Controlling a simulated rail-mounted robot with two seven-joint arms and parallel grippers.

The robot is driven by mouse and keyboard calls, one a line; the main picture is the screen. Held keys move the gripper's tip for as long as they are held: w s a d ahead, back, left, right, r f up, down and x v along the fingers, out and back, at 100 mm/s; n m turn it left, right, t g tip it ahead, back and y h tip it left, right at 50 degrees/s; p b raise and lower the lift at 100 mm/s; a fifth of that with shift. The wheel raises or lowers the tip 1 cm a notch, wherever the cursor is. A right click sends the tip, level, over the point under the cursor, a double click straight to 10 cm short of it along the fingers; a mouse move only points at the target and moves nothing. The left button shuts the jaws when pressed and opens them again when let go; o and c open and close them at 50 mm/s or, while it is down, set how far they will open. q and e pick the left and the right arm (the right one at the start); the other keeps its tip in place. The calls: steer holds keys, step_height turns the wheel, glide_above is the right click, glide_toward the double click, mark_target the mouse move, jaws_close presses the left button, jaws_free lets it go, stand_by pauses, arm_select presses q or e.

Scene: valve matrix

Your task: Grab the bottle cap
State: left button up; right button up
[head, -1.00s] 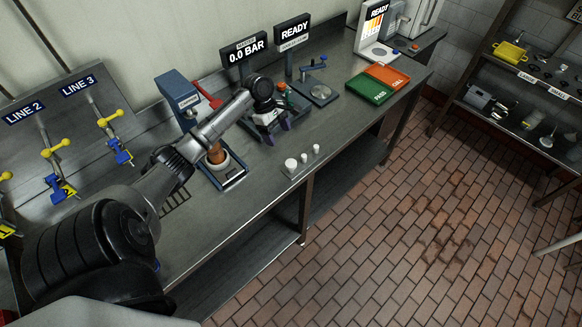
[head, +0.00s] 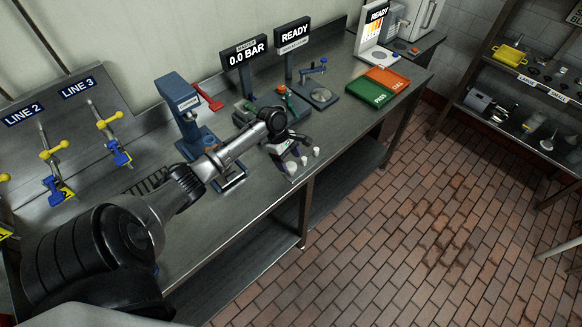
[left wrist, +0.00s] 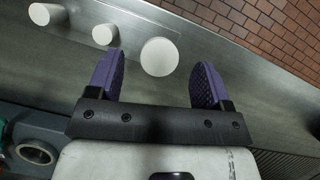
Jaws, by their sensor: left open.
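Three white round caps of different sizes stand in a row near the front edge of the steel bench. The largest cap (left wrist: 159,57) shows between and just beyond my fingertips in the left wrist view; it also shows in the head view (head: 291,168). My right gripper is out of view.
The bench (head: 235,240) is clear to the front left. A blue press (head: 180,105) stands behind my left arm. Green and orange trays (head: 372,90) lie to the right. Yellow-handled valves (head: 55,150) are at left. The bench edge drops to a brick floor (head: 440,220).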

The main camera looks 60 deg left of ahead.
mark_target(291, 167)
arm_select(q)
steer(key=shift+x, duration=1.1)
steer(key=shift+c, duration=0.3)
steer(key=c, duration=0.9)
